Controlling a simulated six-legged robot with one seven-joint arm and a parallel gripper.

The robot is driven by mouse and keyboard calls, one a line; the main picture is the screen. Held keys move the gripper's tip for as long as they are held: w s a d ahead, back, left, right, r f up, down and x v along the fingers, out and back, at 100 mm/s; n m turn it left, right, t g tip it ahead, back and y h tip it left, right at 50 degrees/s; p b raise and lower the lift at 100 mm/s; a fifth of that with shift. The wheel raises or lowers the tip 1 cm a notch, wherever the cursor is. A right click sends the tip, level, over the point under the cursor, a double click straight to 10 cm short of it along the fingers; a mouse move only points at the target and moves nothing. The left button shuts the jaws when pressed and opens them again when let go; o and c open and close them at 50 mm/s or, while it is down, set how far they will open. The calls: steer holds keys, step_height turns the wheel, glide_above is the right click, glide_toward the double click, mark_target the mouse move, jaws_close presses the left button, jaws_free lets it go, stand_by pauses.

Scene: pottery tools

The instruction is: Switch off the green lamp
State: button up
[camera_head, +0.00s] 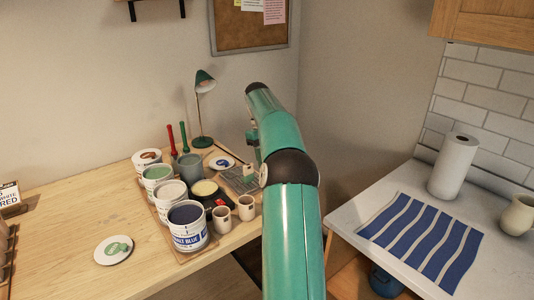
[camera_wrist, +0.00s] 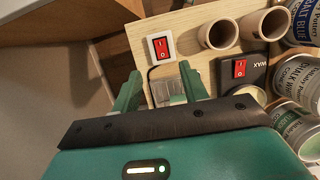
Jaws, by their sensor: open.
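The green lamp (camera_head: 204,78) stands at the back of the wooden desk, its green shade tilted over a thin stem. I cannot tell whether it is lit. In the wrist view a red rocker switch in a white housing (camera_wrist: 161,46) lies just beyond my fingertips. A second red switch (camera_wrist: 240,69) sits on the black wax warmer (camera_wrist: 258,74), to the right. My gripper (camera_wrist: 160,72) is open and empty, its two green fingers apart over the board and short of the white switch. In the head view my arm mostly hides the gripper.
Paint cans (camera_head: 188,226), cups (camera_head: 246,207) and the wax pot (camera_head: 205,188) crowd the desk left of my arm. A paint lid (camera_head: 113,250) lies at the front left. The right counter holds a paper roll (camera_head: 454,165) and striped cloth (camera_head: 422,238).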

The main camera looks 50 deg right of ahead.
steer(key=shift+v, duration=0.95)
